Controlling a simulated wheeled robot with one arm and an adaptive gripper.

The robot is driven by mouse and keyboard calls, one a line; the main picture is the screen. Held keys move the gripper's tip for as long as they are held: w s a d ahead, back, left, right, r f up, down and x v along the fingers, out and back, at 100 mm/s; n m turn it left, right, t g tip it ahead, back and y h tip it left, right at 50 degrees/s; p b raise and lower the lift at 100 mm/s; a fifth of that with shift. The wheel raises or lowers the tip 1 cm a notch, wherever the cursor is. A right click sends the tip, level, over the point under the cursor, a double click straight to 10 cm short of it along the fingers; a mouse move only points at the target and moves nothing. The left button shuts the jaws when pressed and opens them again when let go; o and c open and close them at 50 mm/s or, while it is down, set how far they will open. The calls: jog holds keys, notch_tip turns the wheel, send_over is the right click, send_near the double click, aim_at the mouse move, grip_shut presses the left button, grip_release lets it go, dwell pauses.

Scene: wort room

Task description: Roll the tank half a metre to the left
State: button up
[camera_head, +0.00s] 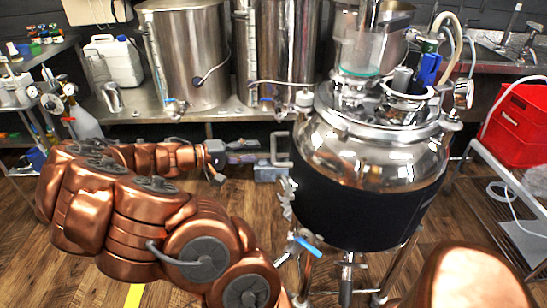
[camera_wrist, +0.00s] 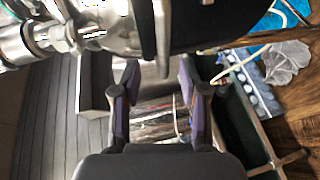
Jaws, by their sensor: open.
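The tank (camera_head: 365,185) is a steel vessel with a black jacket, standing on metal legs right of centre in the head view. Its lid carries a glass cylinder, hoses and a blue part. A pale C-shaped handle (camera_head: 281,150) shows at its left side. My gripper (camera_head: 250,152) is just left of that handle, apart from the jacket. In the wrist view my gripper (camera_wrist: 158,95) is open, with nothing visibly held between its fingers. The tank's feet are hidden.
A steel bench (camera_head: 215,113) with large steel pots (camera_head: 188,55) and a white canister (camera_head: 114,60) runs behind. A rack with a red crate (camera_head: 518,125) stands close on the right. Wooden floor (camera_head: 28,255) is bare at the lower left.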

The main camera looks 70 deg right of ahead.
aim_at(273, 147)
jog(key=shift+w+x, duration=0.25)
jog(key=shift+x, duration=3.8)
jog(key=shift+d+f, duration=0.15)
jog(key=shift+f, duration=0.05)
grip_shut()
